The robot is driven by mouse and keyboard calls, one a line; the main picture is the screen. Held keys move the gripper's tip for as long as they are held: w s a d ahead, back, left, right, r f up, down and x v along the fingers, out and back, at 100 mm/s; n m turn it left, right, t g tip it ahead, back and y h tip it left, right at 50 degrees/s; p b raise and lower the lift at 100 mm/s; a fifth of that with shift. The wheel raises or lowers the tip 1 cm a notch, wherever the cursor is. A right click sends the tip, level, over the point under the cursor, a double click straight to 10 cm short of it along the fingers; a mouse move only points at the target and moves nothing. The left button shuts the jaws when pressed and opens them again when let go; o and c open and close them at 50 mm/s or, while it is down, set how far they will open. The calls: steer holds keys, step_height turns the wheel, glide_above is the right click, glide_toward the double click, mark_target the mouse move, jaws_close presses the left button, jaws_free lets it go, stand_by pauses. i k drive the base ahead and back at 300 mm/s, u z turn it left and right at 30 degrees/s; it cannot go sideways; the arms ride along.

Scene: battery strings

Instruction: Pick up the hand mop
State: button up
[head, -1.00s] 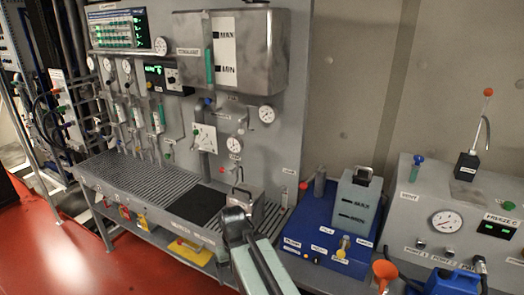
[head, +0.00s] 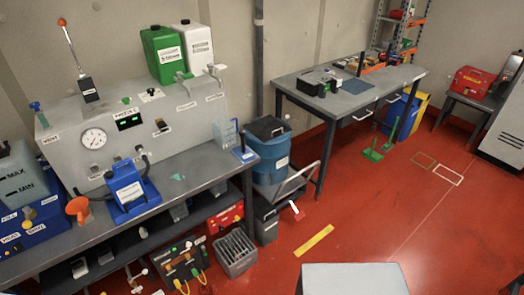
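No thing in view is clearly the hand mop. A green long-handled tool (head: 373,154) stands on the red floor by the far table's right legs, with a flat green foot and an upright handle. It is too small to tell whether it is a mop, a brush or a dustpan. My gripper is not in view. A pale grey block at the bottom edge may be part of my own body.
A grey bench (head: 180,174) with a control box fills the left. Blue bin (head: 267,160) and a trolley handle stand beside it. A far table (head: 347,97) holds tools. A red case (head: 472,80) sits at right. The red floor (head: 400,220) in the middle right is open.

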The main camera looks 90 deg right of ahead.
mark_target(241, 152)
steer(key=u, duration=1.3)
steer(key=i, duration=1.6)
steer(key=z, duration=4.75)
steer(key=i, duration=1.05)
